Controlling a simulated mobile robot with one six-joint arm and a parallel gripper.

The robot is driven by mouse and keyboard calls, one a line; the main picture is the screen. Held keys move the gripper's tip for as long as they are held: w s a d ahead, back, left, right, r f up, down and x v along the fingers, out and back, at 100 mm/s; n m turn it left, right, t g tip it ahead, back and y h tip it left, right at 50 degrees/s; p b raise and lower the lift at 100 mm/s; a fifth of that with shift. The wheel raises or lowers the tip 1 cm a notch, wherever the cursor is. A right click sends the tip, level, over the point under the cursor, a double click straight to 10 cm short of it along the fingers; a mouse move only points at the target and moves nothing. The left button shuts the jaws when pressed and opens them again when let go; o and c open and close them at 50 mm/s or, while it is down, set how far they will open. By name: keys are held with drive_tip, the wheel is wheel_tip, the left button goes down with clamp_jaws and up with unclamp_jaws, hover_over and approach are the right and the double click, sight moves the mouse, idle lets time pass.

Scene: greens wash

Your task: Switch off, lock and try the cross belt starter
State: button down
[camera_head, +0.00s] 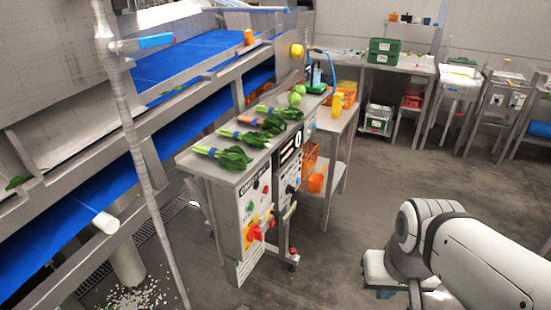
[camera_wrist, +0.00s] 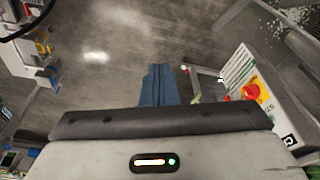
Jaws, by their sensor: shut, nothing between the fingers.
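The cross belt starter (camera_head: 252,208) is a grey box on the front of a steel stand left of centre. Its red rotary handle (camera_head: 254,232) sits on a yellow plate, with small green and red buttons above. I cannot read the handle's position. In the wrist view the yellow plate (camera_wrist: 264,94) and red handle (camera_wrist: 249,91) show at the right, tilted. My gripper (camera_wrist: 158,72) has blue fingers, shut and empty, pointing at open floor, apart from the starter. In the head view it is mostly hidden under my arm at lower right. I cannot make out a padlock clearly.
Leafy greens (camera_head: 225,155) lie on the stand's steel top (camera_head: 205,170). A panel with a display (camera_head: 290,148) stands right beside the starter. A blue conveyor belt (camera_head: 185,60) runs at the left. Steel tables (camera_head: 400,62) line the back wall. The floor (camera_head: 370,175) between them is clear.

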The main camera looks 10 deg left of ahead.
drive_tip(key=c, duration=1.9)
unclamp_jaws()
drive_tip(key=shift+a+f, duration=0.25)
drive_tip(key=shift+a, duration=0.05)
drive_tip(key=o, duration=0.4)
drive_tip(key=w+a+f+m+g+y, duration=0.1)
drive_tip(key=a, duration=0.1)
drive_tip(key=a+f+m+g+y+b, duration=0.1)
drive_tip(key=a+f+y, duration=0.1)
drive_tip(key=a, duration=0.1)
drive_tip(key=w+a+f+m+g+y, duration=0.1)
drive_tip(key=a+f+m+g+y, duration=0.1)
drive_tip(key=a, duration=0.1)
drive_tip(key=shift+w+b, duration=0.3)
drive_tip(key=shift+w, duration=0.05)
drive_tip(key=m+t+y+b, duration=0.3)
drive_tip(key=m+t+y, duration=0.7)
drive_tip(key=m, duration=0.8)
approach(262, 235)
drive_tip(key=w+g+y, duration=0.2)
drive_tip(key=x, duration=0.7)
drive_tip(key=shift+w+a+f, duration=0.1)
drive_tip(key=shift+a+f, duration=0.25)
drive_tip(key=shift+a, duration=0.05)
